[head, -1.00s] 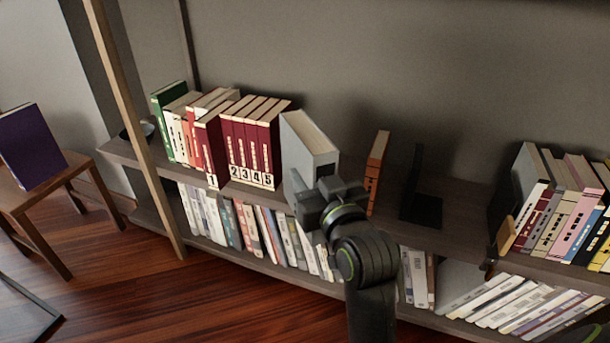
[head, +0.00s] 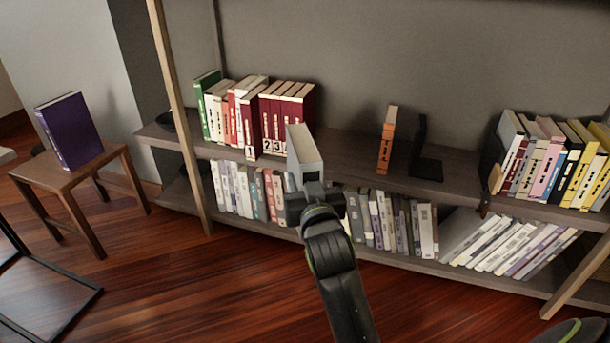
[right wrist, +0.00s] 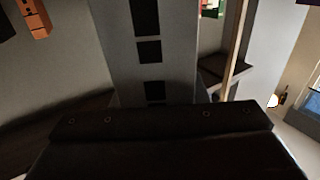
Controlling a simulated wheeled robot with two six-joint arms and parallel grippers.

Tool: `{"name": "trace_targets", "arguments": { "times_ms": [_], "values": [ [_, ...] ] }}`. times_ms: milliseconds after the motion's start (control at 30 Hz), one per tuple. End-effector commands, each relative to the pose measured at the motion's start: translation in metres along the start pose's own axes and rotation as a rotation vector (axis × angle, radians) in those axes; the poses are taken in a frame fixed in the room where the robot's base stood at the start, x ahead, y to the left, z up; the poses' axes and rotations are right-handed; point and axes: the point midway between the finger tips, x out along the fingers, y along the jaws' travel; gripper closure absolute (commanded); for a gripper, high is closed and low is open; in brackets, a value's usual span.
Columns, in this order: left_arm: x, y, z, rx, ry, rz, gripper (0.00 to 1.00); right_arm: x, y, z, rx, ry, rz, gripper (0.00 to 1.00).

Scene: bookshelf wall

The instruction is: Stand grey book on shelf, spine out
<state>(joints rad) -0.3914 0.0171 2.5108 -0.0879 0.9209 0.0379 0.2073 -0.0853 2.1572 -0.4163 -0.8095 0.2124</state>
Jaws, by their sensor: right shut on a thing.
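The grey book (head: 306,155) is upright in my right gripper (head: 309,192), its pale page block up and its spine toward me. It overlaps the red numbered volumes and the shelf's front edge in the head view; I cannot tell its exact distance from the shelf. In the right wrist view, the book's grey spine (right wrist: 181,75) with black labels rises above the dark gripper (right wrist: 160,122), which is shut on it. The upper shelf board (head: 345,150) has a bare stretch between the red volumes (head: 290,110) and an orange book (head: 387,142). My left gripper is not in view.
A black bookend (head: 424,150) stands right of the orange book. A purple book (head: 70,130) stands on a side table (head: 70,170). A wooden post (head: 180,115) rises at the left.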

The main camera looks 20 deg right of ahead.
Motion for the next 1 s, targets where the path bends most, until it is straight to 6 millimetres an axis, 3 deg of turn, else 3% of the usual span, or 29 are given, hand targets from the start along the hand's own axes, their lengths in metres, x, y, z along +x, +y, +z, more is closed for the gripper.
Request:
{"name": "trace_targets", "arguments": {
  "times_ms": [500, 700, 1000],
  "values": [
    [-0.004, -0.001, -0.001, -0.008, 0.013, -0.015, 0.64, 0.084, 0.085, 0.032, -0.005, 0.014, 0.42, 1.0],
    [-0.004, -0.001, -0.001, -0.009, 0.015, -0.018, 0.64, 0.099, 0.107, 0.032, 0.001, 0.012, 0.506, 1.0],
    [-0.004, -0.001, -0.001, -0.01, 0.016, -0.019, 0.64, 0.101, 0.112, 0.032, 0.002, 0.011, 0.523, 1.0]
  ]
}}
